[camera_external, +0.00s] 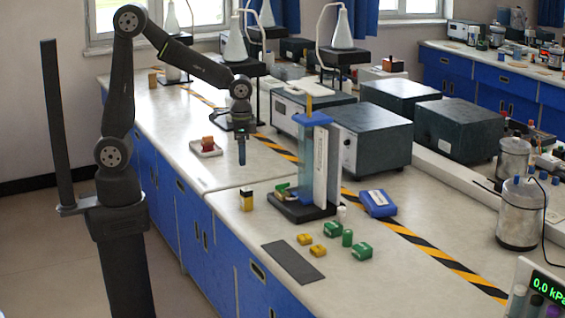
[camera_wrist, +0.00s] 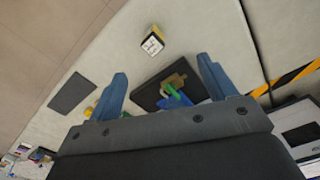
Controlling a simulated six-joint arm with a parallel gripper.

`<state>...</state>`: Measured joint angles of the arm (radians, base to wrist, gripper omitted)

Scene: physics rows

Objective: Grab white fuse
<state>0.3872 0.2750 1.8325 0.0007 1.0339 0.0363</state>
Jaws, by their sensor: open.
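A small white cylinder (camera_external: 341,212), likely the white fuse, stands on the bench beside the dark base of the clear column. I cannot make it out in the wrist view. My gripper (camera_external: 241,158) hangs above the bench, left of the column and well away from the white cylinder. In the wrist view my gripper (camera_wrist: 161,70) shows its two blue fingers spread apart with nothing held between them.
The tall clear column with a blue top (camera_external: 313,120) stands between my gripper and the cylinder. A yellow-black block (camera_external: 246,201), green blocks (camera_external: 362,251), yellow blocks (camera_external: 304,239), a blue case (camera_external: 377,203) and a dark mat (camera_external: 293,262) lie nearby. A white tray (camera_external: 207,152) holds a red item.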

